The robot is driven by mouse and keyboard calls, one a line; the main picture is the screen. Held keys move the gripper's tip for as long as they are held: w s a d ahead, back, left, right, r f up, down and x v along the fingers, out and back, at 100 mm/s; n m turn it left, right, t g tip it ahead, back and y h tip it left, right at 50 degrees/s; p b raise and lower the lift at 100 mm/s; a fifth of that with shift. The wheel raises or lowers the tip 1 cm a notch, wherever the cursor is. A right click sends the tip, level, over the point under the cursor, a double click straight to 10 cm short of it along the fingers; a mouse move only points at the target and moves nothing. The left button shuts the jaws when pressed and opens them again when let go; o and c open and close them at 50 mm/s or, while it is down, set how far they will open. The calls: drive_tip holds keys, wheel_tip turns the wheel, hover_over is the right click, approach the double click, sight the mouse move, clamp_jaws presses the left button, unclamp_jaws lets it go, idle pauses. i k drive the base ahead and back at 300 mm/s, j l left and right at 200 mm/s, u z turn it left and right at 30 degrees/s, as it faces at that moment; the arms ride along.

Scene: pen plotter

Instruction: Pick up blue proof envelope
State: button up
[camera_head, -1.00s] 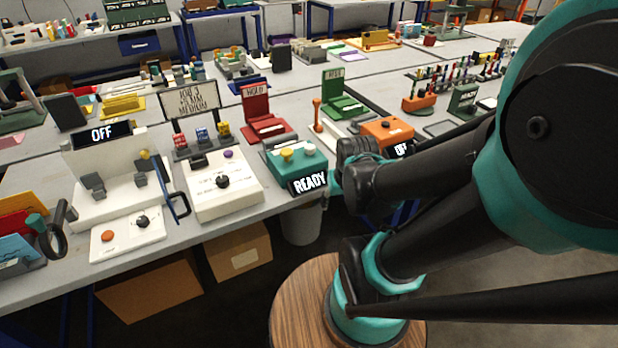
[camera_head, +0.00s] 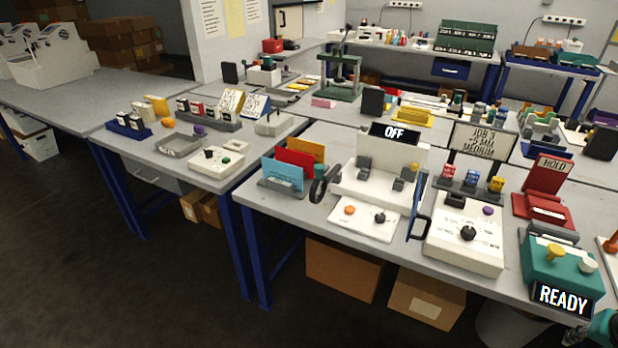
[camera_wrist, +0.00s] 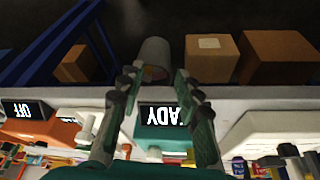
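The blue envelope (camera_head: 283,175) stands in a grey slotted holder (camera_head: 283,193) at the left front of the near table in the head view. A red envelope (camera_head: 294,163) and an orange one (camera_head: 306,151) stand behind it in the same holder. My gripper (camera_wrist: 156,84) shows in the wrist view with its two fingers spread apart and nothing between them. It hangs near the teal READY box (camera_head: 560,266), far to the right of the blue envelope. The blue envelope is not seen in the wrist view.
A black ring-shaped object (camera_head: 322,190) stands just right of the holder. A white OFF machine (camera_head: 380,172) and a white dial box (camera_head: 466,236) stand further right. Open floor (camera_head: 150,290) lies at the left front. Cardboard boxes (camera_head: 345,268) sit under the table.

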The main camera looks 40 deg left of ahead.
sight(290, 173)
drive_tip(key=k+l+u, duration=0.1)
drive_tip(key=u, duration=2)
drive_tip(key=k+l, duration=0.05)
